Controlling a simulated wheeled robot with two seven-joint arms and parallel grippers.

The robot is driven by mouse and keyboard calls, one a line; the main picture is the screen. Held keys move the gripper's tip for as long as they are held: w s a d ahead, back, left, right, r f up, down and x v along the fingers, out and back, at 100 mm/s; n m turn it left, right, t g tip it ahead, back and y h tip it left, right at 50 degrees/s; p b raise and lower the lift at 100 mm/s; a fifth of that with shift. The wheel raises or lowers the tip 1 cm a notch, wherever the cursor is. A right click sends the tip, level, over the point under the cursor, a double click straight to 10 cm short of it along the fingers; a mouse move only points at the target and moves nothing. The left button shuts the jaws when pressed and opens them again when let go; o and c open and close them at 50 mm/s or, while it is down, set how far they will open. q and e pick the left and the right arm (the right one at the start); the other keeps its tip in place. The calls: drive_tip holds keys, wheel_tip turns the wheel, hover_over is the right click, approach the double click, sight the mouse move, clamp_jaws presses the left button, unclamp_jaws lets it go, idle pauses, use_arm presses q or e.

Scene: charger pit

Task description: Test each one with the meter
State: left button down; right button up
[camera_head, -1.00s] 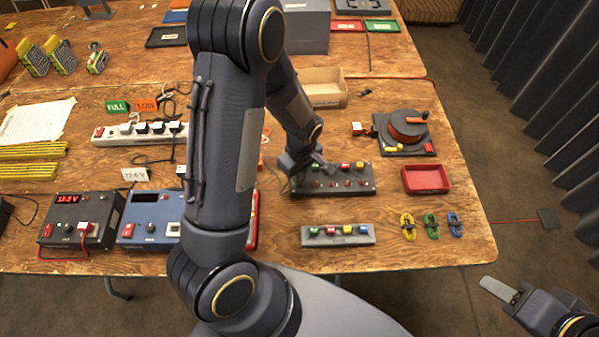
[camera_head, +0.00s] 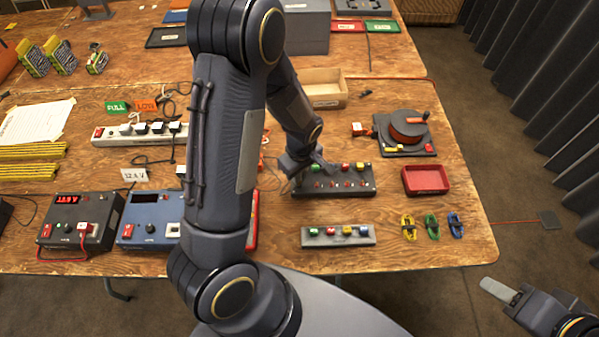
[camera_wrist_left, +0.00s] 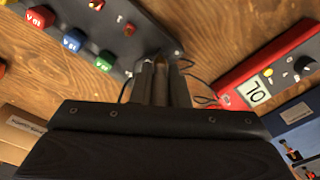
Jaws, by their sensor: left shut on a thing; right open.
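A dark panel (camera_head: 350,188) with a row of coloured knobs lies right of centre on the table. My left gripper (camera_head: 320,166) is low at its back left part. In the left wrist view my left gripper (camera_wrist_left: 160,82) is shut on a slim brownish probe-like thing (camera_wrist_left: 160,72), at the end of the panel (camera_wrist_left: 115,40). Contact is hard to tell. A red meter (camera_wrist_left: 268,78) with a small display, seemingly reading 70, lies beside it; my arm hides most of it in the head view. My right gripper (camera_head: 505,292) is open and empty, off the table's front right corner.
A grey strip (camera_head: 338,235) with coloured knobs and several coloured clips (camera_head: 432,226) lie in front. A red tray (camera_head: 426,180) and a reel (camera_head: 406,130) stand right. A dark box (camera_head: 78,222), a blue box (camera_head: 150,220) and a power strip (camera_head: 140,132) are left.

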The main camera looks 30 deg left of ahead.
use_arm(q)
drive_tip(key=shift+f+b, duration=0.95)
drive_tip(key=shift+b, duration=0.05)
idle(1.1)
drive_tip(key=c, duration=1)
unclamp_jaws()
drive_tip(key=shift+r, duration=0.2)
drive_tip(key=shift+r+p, duration=3)
drive_tip(key=shift+r, duration=0.65)
